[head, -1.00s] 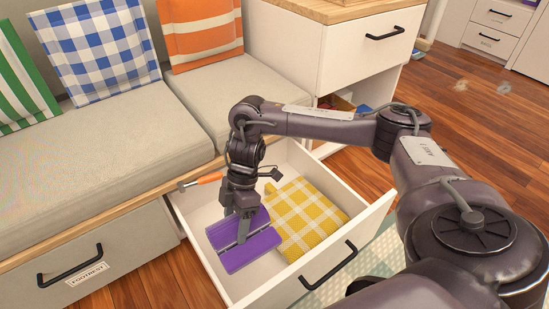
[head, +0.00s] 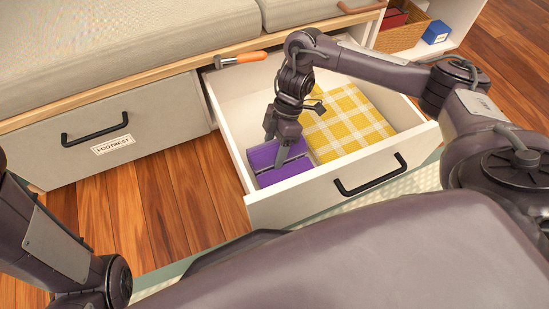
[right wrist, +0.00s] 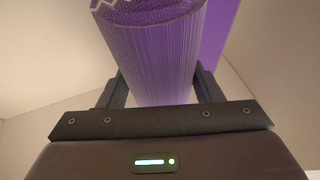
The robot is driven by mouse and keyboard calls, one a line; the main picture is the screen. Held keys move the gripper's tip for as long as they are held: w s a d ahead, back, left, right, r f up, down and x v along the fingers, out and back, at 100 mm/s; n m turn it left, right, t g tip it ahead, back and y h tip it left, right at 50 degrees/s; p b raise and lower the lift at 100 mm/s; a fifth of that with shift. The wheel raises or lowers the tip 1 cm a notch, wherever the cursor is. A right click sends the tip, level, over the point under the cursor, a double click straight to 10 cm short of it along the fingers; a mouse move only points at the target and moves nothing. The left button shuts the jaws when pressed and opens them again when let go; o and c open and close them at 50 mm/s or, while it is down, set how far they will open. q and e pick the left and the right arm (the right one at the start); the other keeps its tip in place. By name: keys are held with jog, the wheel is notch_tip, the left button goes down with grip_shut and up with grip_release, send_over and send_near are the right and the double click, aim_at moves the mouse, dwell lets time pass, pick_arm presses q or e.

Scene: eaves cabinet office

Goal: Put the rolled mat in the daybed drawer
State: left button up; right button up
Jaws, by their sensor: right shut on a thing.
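The purple rolled mat (head: 263,174) is inside the open daybed drawer (head: 300,203), at its left side. My right gripper (head: 283,156) reaches down into the drawer and is shut on the mat. In the right wrist view the mat (right wrist: 150,65) stands between the two fingers, its ribbed side facing the camera. Whether the mat touches the drawer floor cannot be told. My left arm shows at the lower left of the head view, but its gripper is out of frame.
A yellow checked cloth (head: 348,118) lies in the drawer right of the mat. An orange-handled tool (head: 240,59) lies at the drawer's back left edge. A shut drawer labelled FOOTREST (head: 115,130) is at left. A wicker basket (head: 402,36) and blue box (head: 436,32) sit on a shelf.

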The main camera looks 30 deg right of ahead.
notch_tip(320, 180, down, 4)
jog(key=b, duration=0.3)
jog(key=shift+f, duration=0.15)
jog(key=shift+r, duration=0.2)
jog(key=o, duration=1.3)
jog(key=shift+f, duration=0.15)
jog(key=shift+o, duration=0.2)
jog(key=shift+d+r, duration=0.1)
jog(key=shift+r, duration=0.3)
jog(key=p+v, duration=0.8)
jog(key=v, duration=0.2)
jog(key=shift+w+r, duration=0.1)
jog(key=shift+r, duration=0.15)
jog(key=shift+d+r+p, duration=0.2)
jog(key=shift+r+p, duration=0.05)
jog(key=shift+p, duration=0.05)
jog(key=shift+w+d+r, duration=0.1)
jog(key=shift+w, duration=0.05)
